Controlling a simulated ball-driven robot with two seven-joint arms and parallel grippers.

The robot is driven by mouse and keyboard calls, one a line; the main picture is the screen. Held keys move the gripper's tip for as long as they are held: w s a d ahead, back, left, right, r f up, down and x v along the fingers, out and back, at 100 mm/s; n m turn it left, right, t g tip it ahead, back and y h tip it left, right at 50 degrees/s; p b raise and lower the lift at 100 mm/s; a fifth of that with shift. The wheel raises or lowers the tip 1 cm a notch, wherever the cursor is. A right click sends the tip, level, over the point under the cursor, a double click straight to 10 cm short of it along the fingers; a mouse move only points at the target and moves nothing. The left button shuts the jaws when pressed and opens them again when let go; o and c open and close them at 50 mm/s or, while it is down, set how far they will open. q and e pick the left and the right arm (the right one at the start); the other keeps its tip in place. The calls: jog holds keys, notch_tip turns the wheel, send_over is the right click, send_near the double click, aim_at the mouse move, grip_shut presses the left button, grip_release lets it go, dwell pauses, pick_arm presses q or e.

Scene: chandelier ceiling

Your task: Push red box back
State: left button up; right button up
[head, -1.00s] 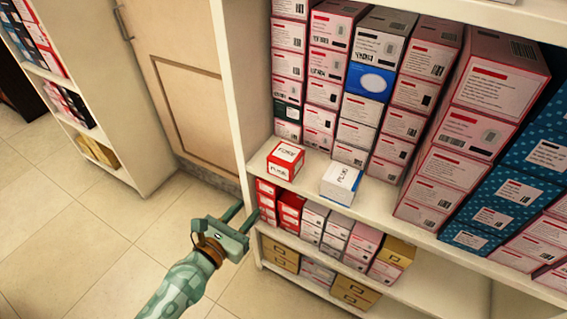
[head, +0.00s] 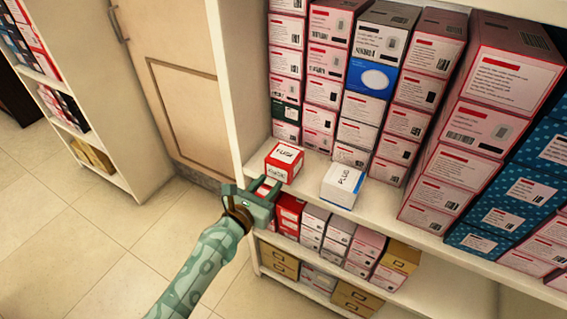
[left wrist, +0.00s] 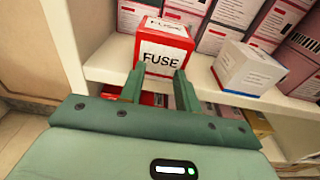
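The red box (head: 284,162), red and white with FUSE on its front, sits near the front edge of the shelf at its left end. It also shows in the left wrist view (left wrist: 164,44), straight ahead of my fingers. My left gripper (head: 266,184) is open and empty, just in front of the box and low against its front face. In the left wrist view its two green fingers (left wrist: 160,72) stand apart before the box's lower front; I cannot tell whether they touch it. My right gripper is not in view.
A white and blue box (head: 342,184) sits to the right on the same shelf (head: 312,170). Stacked pink boxes (head: 322,92) stand behind. A shelf side panel (head: 228,90) rises at the left. Smaller boxes (head: 312,222) fill the shelf below.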

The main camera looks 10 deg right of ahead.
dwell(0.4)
pick_arm(q)
jog(key=shift+r+b+x, duration=0.15)
jog(key=shift+b+x, duration=0.45)
jog(key=shift+x, duration=1)
jog(key=shift+r+b+x, duration=0.2)
jog(key=shift+b+x, duration=0.35)
jog(key=shift+x, duration=1)
jog(key=r+p, duration=0.2)
jog(key=s+a+r+p, duration=0.1)
jog(key=shift+s+r, duration=0.1)
jog(key=shift+r, duration=0.05)
jog(key=shift+s+a+p, duration=0.3)
jog(key=shift+s+p, duration=0.1)
jog(key=shift+p, duration=0.05)
jog(key=p, duration=0.3)
send_near(277, 164)
jog(key=s+a, duration=0.1)
jog(key=s, duration=0.1)
jog(key=s+a+f, duration=0.1)
jog(key=s+a, duration=0.1)
jog(key=shift+s+a+f, duration=0.1)
jog(key=shift+a+f, duration=0.05)
jog(key=shift+f, duration=0.05)
